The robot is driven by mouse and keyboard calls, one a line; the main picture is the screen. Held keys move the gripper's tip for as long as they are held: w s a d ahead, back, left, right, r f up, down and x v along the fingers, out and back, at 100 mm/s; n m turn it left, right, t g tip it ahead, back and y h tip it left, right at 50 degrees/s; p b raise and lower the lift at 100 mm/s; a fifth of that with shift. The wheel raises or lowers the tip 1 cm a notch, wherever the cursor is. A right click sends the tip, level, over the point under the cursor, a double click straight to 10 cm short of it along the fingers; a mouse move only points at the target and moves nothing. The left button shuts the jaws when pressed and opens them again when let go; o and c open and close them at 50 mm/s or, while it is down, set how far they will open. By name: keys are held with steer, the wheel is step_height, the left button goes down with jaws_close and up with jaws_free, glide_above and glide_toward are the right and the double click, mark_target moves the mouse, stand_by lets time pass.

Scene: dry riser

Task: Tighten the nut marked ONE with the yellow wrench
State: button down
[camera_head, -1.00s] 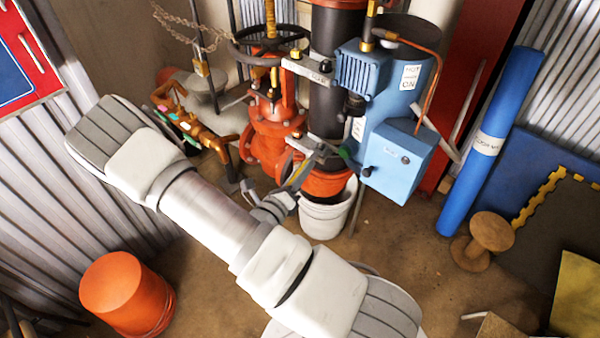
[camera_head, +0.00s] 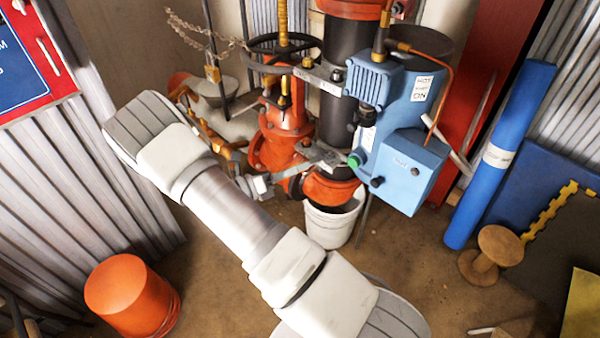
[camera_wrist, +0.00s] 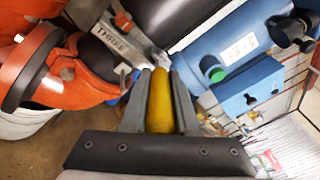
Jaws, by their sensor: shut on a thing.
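My gripper (camera_wrist: 160,74) is shut on the yellow wrench (camera_wrist: 160,108), whose yellow handle runs forward between the two fingers in the wrist view. The wrench's far end is hard to make out there. In the head view my gripper (camera_head: 262,186) is beside the lower grey bracket (camera_head: 318,155) on the dark pipe, and the wrench is not clearly visible. A grey bracket marked THREE (camera_wrist: 112,38) lies ahead and left of the fingers in the wrist view. An upper bracket (camera_head: 318,76) crosses the pipe higher up. I cannot read the mark ONE in either view.
A blue pump unit (camera_head: 405,130) stands right of the pipe, close to the fingers. A red valve (camera_head: 282,130) with a dark handwheel is left of it. A white bucket (camera_head: 332,225) stands below. An orange bucket (camera_head: 128,295) is on the floor at left. Open floor lies in front.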

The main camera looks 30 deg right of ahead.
steer(key=shift+w+f+m+g+b, duration=0.1)
steer(key=shift+w+m+g+b, duration=0.6)
steer(key=shift+g, duration=0.7)
steer(key=shift+w, duration=0.1)
steer(key=shift+r+t+p, duration=0.25)
steer(key=shift+t+p, duration=0.35)
steer(key=shift+p, duration=0.15)
steer(key=shift+n+t, duration=0.3)
steer(key=shift+n, duration=0.1)
steer(key=shift+w+a+f, duration=0.1)
steer(key=shift+a, duration=0.05)
steer(key=shift+w+a+f, duration=0.1)
steer(key=shift+w+a, duration=0.05)
steer(key=shift+a, duration=1.3)
steer(key=shift+w+a, duration=0.1)
steer(key=shift+a, duration=1.3)
